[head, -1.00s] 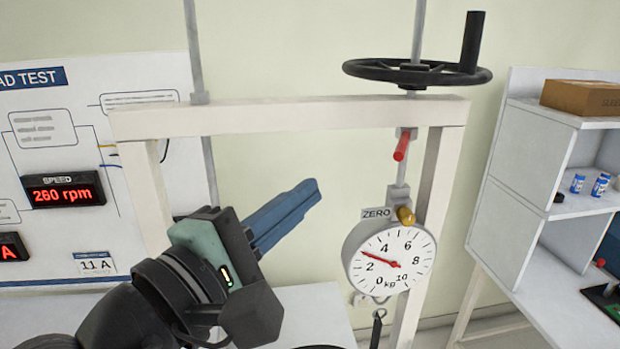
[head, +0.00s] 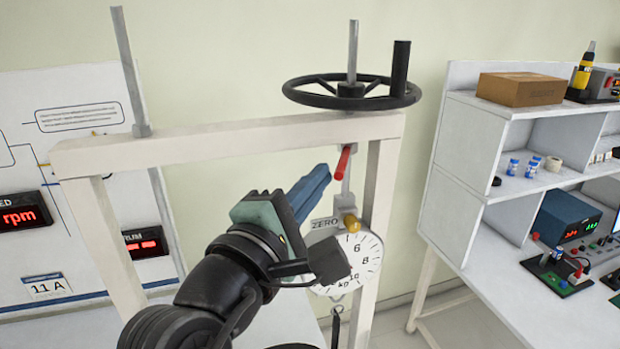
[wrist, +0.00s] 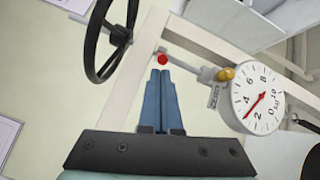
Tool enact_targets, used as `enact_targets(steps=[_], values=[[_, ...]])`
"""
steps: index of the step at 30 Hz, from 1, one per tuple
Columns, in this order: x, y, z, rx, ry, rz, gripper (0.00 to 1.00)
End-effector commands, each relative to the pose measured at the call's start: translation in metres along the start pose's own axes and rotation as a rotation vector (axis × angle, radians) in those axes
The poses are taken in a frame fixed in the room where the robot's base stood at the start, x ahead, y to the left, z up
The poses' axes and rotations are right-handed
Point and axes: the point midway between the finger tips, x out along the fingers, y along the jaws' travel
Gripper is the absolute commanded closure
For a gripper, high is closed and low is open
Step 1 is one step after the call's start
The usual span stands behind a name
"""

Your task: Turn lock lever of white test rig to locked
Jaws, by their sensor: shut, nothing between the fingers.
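The white test rig (head: 225,141) is a pale frame with a dark handwheel (head: 352,92) on top. Its red lever (head: 344,161) sits just under the crossbeam, slanting down to the left; its round red end faces the wrist view (wrist: 162,58). A dial scale (head: 362,262) with a brass knob (head: 350,223) and a ZERO label hangs below. My gripper (head: 324,171) has blue fingers closed together and empty. The fingertips are close to the lever's left side in the head view; I cannot tell whether they touch it. My gripper hides the dial's left part.
A white shelf bench (head: 455,180) stands to the right, with a cardboard box (head: 520,89) on top and small bottles and instruments on its shelves. A panel with red displays (head: 22,216) is behind on the left. Open floor lies between rig and bench.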

Motion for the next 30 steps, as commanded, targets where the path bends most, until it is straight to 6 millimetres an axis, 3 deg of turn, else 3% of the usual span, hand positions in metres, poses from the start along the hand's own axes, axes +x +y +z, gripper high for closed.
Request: enact_targets(steps=[30], values=[[-0.0002, -0.0002, 0.0032, 0.011, 0.127, 0.040, 1.00]])
